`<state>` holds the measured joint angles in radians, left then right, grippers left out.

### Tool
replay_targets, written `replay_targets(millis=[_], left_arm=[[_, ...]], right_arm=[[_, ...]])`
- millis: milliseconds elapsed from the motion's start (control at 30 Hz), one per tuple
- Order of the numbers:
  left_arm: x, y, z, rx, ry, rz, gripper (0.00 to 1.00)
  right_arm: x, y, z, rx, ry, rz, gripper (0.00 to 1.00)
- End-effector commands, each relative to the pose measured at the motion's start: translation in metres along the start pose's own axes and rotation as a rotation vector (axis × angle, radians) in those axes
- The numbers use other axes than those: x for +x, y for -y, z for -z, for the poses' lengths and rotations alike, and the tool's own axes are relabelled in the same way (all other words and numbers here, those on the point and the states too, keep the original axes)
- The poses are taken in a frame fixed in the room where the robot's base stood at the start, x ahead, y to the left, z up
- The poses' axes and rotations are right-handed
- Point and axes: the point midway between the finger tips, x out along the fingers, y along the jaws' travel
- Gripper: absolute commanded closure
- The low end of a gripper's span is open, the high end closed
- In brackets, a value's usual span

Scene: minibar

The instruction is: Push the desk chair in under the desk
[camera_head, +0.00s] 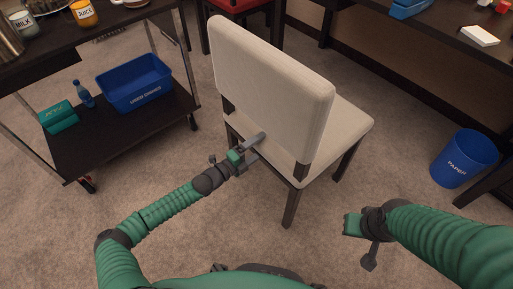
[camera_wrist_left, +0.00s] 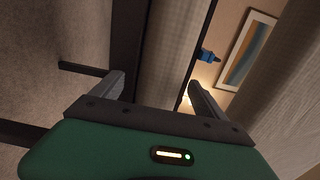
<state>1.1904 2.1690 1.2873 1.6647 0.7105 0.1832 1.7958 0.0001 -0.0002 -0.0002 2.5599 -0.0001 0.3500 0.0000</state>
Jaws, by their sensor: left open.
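The desk chair (camera_head: 270,80) has a cream padded back and seat and dark legs; it stands in the middle of the head view with its back toward me. The dark desk (camera_head: 440,38) is at the upper right, apart from the chair. My left gripper (camera_head: 258,149) is open at the lower part of the chair's back; whether its fingers touch it is unclear. In the left wrist view its fingers (camera_wrist_left: 155,95) are spread, with dark bars and pale surfaces beyond. My right gripper (camera_head: 364,245) hangs over the carpet at the lower right, apart from the chair; its jaws are unclear.
A dark two-tier cart (camera_head: 125,135) at the left carries a blue bin (camera_head: 134,84) on its lower shelf. A blue paper bin (camera_head: 464,158) stands at the right. A red-seated chair (camera_head: 238,5) is behind. Carpet is clear between the chair and the paper bin.

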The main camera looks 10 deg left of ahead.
Motion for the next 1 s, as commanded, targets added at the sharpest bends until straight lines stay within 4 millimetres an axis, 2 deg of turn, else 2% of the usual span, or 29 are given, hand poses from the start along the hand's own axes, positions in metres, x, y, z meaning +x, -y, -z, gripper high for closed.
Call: replay_targets(millis=[267, 900, 1000], left_arm=[[0.0029, -0.0002, 0.0, 0.001, 0.0, 0.0, 0.16], [0.0026, -0.0003, 0.0004, 0.002, -0.001, 0.0, 1.0], [0.0026, -0.0004, 0.0004, 0.002, -0.001, 0.0, 1.0]], right_arm=[[0.0003, 0.0001, -0.0002, 0.0, 0.001, 0.0, 1.0], [0.0003, 0.0001, -0.0002, 0.0, 0.0, 0.0, 1.0], [0.0003, 0.0001, -0.0002, 0.0, 0.0, 0.0, 1.0]])
